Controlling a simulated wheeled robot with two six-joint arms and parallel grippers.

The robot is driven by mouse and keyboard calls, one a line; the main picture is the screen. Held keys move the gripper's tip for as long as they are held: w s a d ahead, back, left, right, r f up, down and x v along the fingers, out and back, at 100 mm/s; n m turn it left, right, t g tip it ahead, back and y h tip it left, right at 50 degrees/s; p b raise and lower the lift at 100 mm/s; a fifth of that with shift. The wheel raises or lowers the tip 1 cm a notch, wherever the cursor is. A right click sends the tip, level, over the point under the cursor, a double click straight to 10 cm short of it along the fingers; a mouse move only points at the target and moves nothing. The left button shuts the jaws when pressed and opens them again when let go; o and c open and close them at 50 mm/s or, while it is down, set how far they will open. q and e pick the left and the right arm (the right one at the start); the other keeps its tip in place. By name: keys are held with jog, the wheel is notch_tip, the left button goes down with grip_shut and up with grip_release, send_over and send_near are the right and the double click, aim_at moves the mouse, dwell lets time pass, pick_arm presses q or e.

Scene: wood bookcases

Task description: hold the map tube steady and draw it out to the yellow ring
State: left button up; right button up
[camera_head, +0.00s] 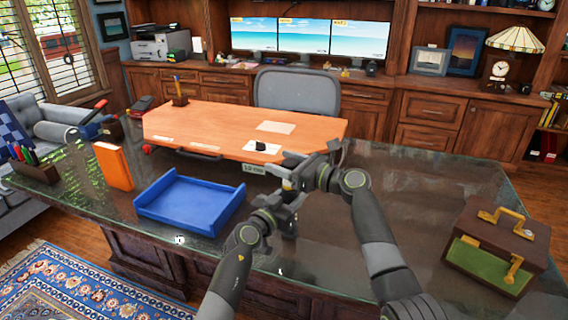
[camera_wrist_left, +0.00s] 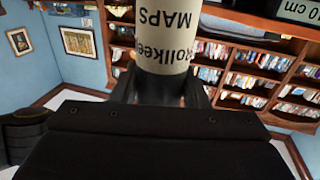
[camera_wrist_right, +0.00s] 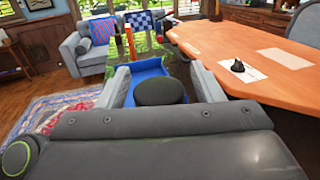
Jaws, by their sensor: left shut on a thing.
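The map tube (camera_wrist_left: 165,50) is beige with dark lettering reading "MAPS" and fills the upper middle of the left wrist view. My left gripper (camera_head: 286,215) is shut on it; its dark fingers flank the tube in the left wrist view. A black round end (camera_wrist_right: 160,92), apparently the tube's cap, lies between the grey fingers of my right gripper (camera_head: 292,178) in the right wrist view. Those fingers look open, with slight gaps beside the cap. In the head view my grippers and arms mostly hide the tube. I cannot make out a yellow ring.
A "10 cm" tag (camera_head: 253,169) is at the orange desktop's (camera_head: 230,125) near edge. A blue tray (camera_head: 190,203) and orange book (camera_head: 113,167) stand left on the glass top. A brown case (camera_head: 498,246) stands right. Glass between grippers and case is clear.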

jog(key=v, duration=1.2)
dwell(0.3)
pick_arm(q)
jog(key=o, duration=1.2)
jog(key=shift+c, duration=0.2)
